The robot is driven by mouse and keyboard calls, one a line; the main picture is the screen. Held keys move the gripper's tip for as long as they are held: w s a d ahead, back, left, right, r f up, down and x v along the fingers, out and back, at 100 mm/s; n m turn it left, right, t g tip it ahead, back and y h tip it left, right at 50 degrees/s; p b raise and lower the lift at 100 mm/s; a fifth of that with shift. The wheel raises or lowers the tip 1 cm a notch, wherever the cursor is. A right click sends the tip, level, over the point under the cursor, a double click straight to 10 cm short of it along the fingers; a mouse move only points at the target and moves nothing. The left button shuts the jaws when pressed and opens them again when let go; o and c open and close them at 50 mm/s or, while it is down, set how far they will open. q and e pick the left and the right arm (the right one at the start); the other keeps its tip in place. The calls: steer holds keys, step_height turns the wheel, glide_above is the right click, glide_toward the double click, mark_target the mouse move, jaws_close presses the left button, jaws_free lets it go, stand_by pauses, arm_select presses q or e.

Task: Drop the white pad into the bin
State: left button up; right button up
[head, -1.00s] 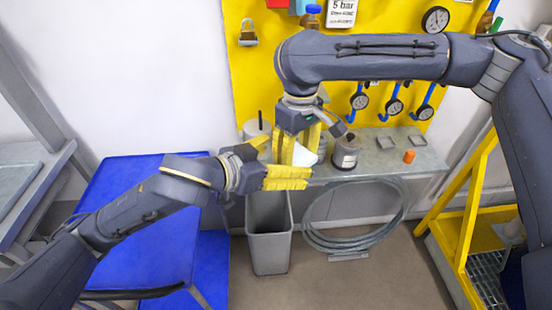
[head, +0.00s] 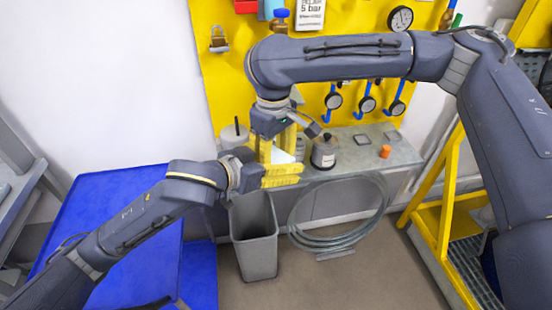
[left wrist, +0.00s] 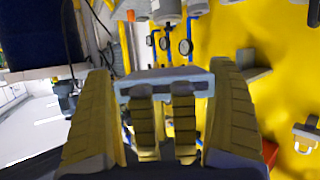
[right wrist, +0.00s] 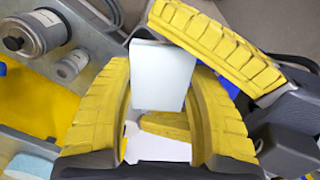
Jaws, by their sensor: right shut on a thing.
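The white pad (right wrist: 162,75) is between the fingers of my right gripper (right wrist: 175,95), which is shut on it. In the head view, my right gripper (head: 277,155) points down and a bit of the pad (head: 300,147) shows beside its yellow fingers. My left gripper (head: 290,172) comes in from the left at the same place. In the left wrist view, its fingers (left wrist: 165,95) stand apart on both sides of the pad's edge (left wrist: 165,82); contact is unclear. The grey bin (head: 257,255) stands upright on the floor just below both grippers.
A grey bench (head: 350,160) behind carries a labelled canister (head: 323,155) and an orange piece (head: 385,152). A blue table (head: 110,210) is at left, a yellow frame (head: 435,190) at right.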

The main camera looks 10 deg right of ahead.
arm_select(q)
steer(key=shift+s+d, duration=0.15)
steer(key=c, duration=0.9)
arm_select(e)
steer(key=o, duration=0.7)
steer(key=shift+a, duration=0.1)
steer(key=o, duration=0.4)
steer(key=shift+o, duration=0.2)
